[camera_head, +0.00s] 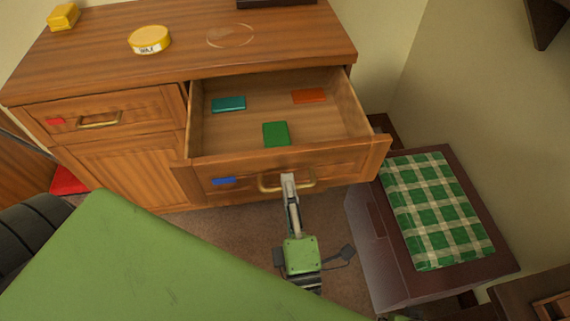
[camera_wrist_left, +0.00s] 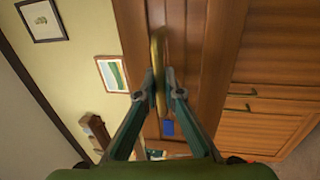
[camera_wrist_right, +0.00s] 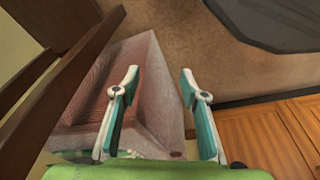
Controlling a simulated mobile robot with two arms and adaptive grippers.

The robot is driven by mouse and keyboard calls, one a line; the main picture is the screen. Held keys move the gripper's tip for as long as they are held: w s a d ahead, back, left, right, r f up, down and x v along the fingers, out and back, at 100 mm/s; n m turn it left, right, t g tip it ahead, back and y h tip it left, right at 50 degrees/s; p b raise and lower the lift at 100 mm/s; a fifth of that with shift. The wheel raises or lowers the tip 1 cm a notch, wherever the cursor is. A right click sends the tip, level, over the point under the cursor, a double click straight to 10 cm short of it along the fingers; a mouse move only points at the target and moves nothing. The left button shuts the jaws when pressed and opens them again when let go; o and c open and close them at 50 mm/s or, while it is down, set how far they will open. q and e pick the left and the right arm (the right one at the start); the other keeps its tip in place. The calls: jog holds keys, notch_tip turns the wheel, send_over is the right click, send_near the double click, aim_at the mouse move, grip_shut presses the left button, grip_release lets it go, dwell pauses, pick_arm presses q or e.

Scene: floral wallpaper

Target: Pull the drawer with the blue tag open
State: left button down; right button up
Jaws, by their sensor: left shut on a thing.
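The drawer with the blue tag (camera_head: 224,181) is pulled well out of the wooden dresser, and its inside shows. In it lie a teal block (camera_head: 229,104), an orange block (camera_head: 309,96) and a green block (camera_head: 276,134). My left gripper (camera_head: 288,182) is shut on the drawer's brass handle (camera_head: 306,184). In the left wrist view the handle (camera_wrist_left: 158,65) stands between the fingertips, with the blue tag (camera_wrist_left: 168,128) beside it. My right gripper (camera_wrist_right: 160,83) is open and empty in the right wrist view. In the head view its fingers do not show.
A closed drawer with a red tag (camera_head: 55,121) is at the left. A yellow tin (camera_head: 149,40) and a yellow item (camera_head: 63,17) stand on the dresser top. A dark side table with a green checked cloth (camera_head: 435,210) stands close to the right of the open drawer.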

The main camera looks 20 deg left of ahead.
pick_arm(q)
jog(key=shift+v, duration=0.95)
pick_arm(e)
jog(key=shift+f, duration=0.1)
pick_arm(q)
jog(key=shift+r, duration=0.15)
jog(key=c, duration=2.2)
grip_release()
jog(key=shift+d, duration=0.1)
pick_arm(e)
jog(key=shift+f, duration=0.1)
